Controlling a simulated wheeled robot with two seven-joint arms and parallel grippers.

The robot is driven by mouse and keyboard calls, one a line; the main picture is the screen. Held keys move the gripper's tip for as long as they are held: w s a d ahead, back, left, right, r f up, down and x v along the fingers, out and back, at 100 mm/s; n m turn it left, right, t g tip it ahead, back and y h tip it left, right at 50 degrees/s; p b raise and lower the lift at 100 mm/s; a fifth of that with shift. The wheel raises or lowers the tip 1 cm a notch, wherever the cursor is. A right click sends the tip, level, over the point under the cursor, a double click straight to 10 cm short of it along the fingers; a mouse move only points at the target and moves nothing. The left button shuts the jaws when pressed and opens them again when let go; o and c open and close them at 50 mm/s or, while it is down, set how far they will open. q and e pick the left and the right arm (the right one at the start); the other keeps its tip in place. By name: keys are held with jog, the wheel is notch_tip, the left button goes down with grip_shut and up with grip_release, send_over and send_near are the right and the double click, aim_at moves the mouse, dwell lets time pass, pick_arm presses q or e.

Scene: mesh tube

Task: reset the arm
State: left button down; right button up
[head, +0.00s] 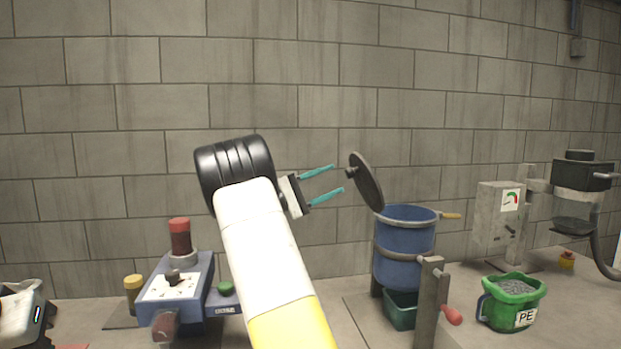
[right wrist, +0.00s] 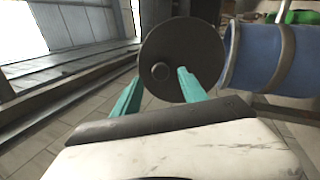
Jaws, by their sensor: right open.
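My right gripper (head: 338,179) is raised in the middle of the head view, its two teal fingers spread and pointing right. Nothing is between them. The dark round lid (head: 369,184) stands tilted up at the left rim of the blue drum (head: 405,250). In the head view the fingertips are just left of the lid, with a small gap showing. In the right wrist view the gripper (right wrist: 160,78) has the lid (right wrist: 205,50) and its knob beyond the fingers, and the drum (right wrist: 262,58) to the right. Whether a fingertip touches the lid is unclear. I cannot identify my left gripper.
A blue machine (head: 168,292) with a red-capped cylinder is left of my arm. A crank post (head: 430,300) with a red handle stands before the drum. A green bucket (head: 515,285) marked PE and a grey gauge box (head: 497,228) are at right. Open space lies above, before the block wall.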

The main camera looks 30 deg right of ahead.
jog(key=v, duration=0.3)
jog(key=shift+a+f, duration=0.1)
jog(key=shift+a, duration=0.15)
jog(key=s+d+f+y, duration=0.4)
jog(key=s+f+y, duration=0.1)
jog(key=s+y, duration=0.15)
jog(key=s+a+f+n+t+y, duration=0.1)
jog(key=s+a+f+t+y, duration=0.25)
jog(key=s+f+y, duration=0.35)
jog(key=s+a+t+y, duration=0.4)
jog(key=s+a+y, duration=0.1)
jog(key=a, duration=0.7)
jog(key=s+a+t+y, duration=0.4)
jog(key=s+a, duration=0.4)
jog(key=a, duration=0.4)
jog(key=shift+y, duration=0.55)
